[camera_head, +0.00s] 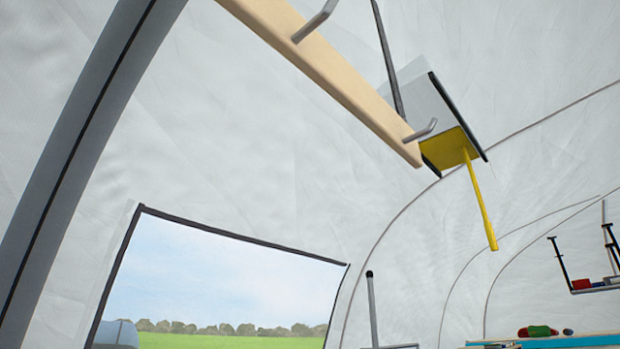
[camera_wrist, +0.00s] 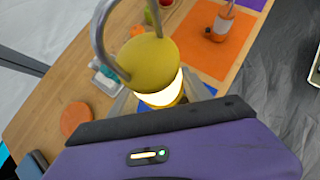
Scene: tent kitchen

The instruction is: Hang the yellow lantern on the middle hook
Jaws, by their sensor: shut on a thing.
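The yellow lantern (camera_wrist: 156,64) is in the wrist view, with a round yellow cap, a grey loop handle (camera_wrist: 101,30) and a glowing band below the cap. My gripper (camera_wrist: 160,97) is shut on the lantern; its grey fingers show partly at the sides, and my purple wrist housing hides the lantern's lower part. In the head view, a wooden beam (camera_head: 335,72) runs overhead with two grey hooks in sight, one near the top edge (camera_head: 316,20) and one near the beam's right end (camera_head: 421,130). The lantern and gripper are not in the head view.
A yellow dustpan-like thing with a long handle (camera_head: 480,205) is by the beam's right end, near a dark-edged panel (camera_head: 432,105). A hanging shelf (camera_head: 597,289) is at right. Below the lantern is a wooden table (camera_wrist: 62,85) with an orange mat (camera_wrist: 190,50) and small items.

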